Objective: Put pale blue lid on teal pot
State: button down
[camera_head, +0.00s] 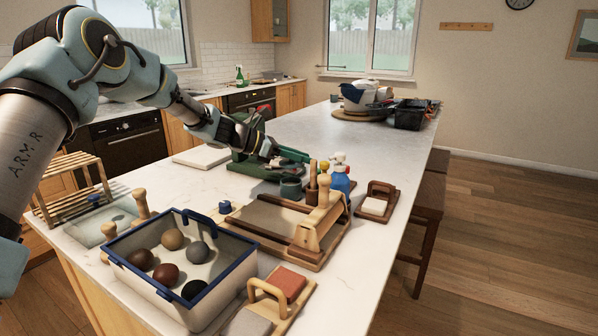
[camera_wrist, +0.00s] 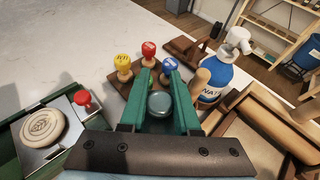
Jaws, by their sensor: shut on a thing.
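The teal pot (camera_head: 291,188) stands upright on the counter in the head view, left of the blue spray bottle. My gripper (camera_head: 297,156), with green fingers, is just above and behind the pot, apart from it. In the wrist view the fingers (camera_wrist: 159,72) are shut on a small round grey-blue piece, the pale blue lid (camera_wrist: 159,104), seen between them. The lid is hard to make out in the head view. The pot cannot be told apart from the lid in the wrist view.
The spray bottle (camera_head: 339,178) and several knobbed stamps (camera_wrist: 123,66) stand close by. A wooden slab roller (camera_head: 290,222) and a bin of clay balls (camera_head: 180,265) are nearer.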

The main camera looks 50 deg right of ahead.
jog(key=shift+f+p, duration=0.55)
jog(key=shift+f, duration=1.85)
jog(key=shift+f, duration=0.1)
jog(key=shift+f, duration=0.15)
jog(key=c, duration=0.6)
grip_release()
jog(key=shift+r, duration=0.3)
jog(key=b+v, duration=0.3)
jog(key=v, duration=0.9)
jog(key=shift+f, duration=0.1)
